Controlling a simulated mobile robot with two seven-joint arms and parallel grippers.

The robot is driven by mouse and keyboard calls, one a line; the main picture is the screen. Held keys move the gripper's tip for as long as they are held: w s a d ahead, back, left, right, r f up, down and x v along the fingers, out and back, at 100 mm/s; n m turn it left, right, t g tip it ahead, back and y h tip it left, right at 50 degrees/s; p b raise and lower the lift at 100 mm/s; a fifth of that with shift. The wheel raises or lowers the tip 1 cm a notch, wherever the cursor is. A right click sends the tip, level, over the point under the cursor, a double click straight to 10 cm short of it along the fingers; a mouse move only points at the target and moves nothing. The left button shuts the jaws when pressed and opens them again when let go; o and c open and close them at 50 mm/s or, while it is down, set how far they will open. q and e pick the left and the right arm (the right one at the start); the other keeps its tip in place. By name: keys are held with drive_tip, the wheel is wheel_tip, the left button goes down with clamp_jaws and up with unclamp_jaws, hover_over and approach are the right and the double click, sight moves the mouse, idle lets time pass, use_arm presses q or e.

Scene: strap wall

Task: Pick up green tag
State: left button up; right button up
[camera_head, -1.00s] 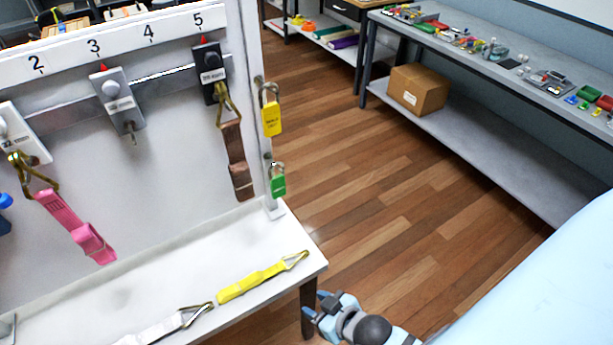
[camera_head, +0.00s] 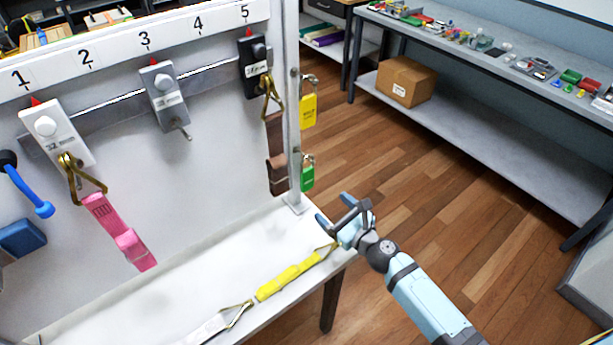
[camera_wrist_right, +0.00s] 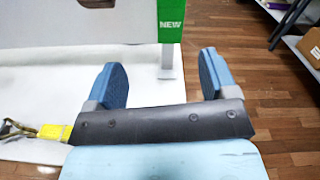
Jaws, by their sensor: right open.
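The green tag (camera_head: 307,178) hangs by a metal shackle from the right edge post of the white panel, below a yellow tag (camera_head: 308,111). In the right wrist view the green tag (camera_wrist_right: 169,22) shows at the top, marked "NEW", ahead of the fingers and cut off by the frame edge. My right gripper (camera_head: 331,211) is open and empty, just below and right of the green tag, apart from it. Its two blue fingers (camera_wrist_right: 161,82) stand wide apart in the wrist view. My left gripper is not in view.
The white table (camera_head: 200,258) below the panel holds a yellow strap (camera_head: 290,275) and a white strap. A pink strap (camera_head: 118,232) and a brown strap (camera_head: 276,160) hang on the panel. Open floor lies to the right, before a shelf with a cardboard box (camera_head: 406,81).

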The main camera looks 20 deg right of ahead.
sight(308, 175)
drive_tip(key=w, duration=0.3)
drive_tip(key=w+a+m, duration=0.1)
drive_tip(key=w, duration=0.2)
drive_tip(key=w+a+m, duration=0.1)
drive_tip(key=w, duration=0.2)
drive_tip(key=shift+r+p, duration=0.35)
drive_tip(key=shift+p, duration=0.05)
drive_tip(key=shift+r+x, duration=0.15)
drive_tip(key=shift+x, duration=1.2)
drive_tip(key=shift+r+x, duration=0.15)
drive_tip(key=shift+x, duration=1.25)
drive_tip(key=shift+d, duration=0.2)
drive_tip(key=shift+c, duration=0.3)
drive_tip(key=c, duration=0.9)
